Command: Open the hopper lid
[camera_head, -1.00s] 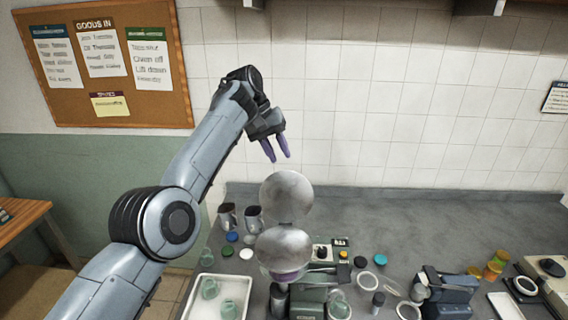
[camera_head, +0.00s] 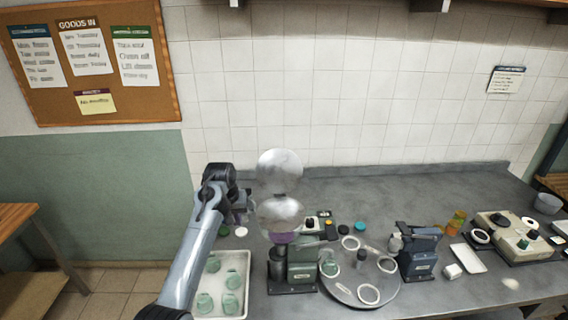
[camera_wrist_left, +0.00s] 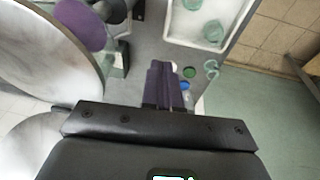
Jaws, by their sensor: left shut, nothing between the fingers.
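The hopper (camera_head: 279,220) is a round silvery bowl on top of a green machine (camera_head: 303,266), with a purple part under it. Its round silvery lid (camera_head: 279,172) stands tipped up behind the bowl, so the hopper looks open. My left gripper (camera_wrist_left: 163,86) has purple fingers, shut together with nothing between them. It is low at the hopper's left side in the head view, its fingertips hard to make out there. In the left wrist view the hopper bowl (camera_wrist_left: 40,50) and the lid (camera_wrist_left: 32,146) are left of the fingers, with a gap. My right gripper is not in view.
A white tray (camera_head: 244,305) with several greenish jars lies left of the machine. A round grey plate (camera_head: 345,292) with rings is to its right, then a second dark machine (camera_head: 418,262). The counter behind (camera_head: 400,190) is clear.

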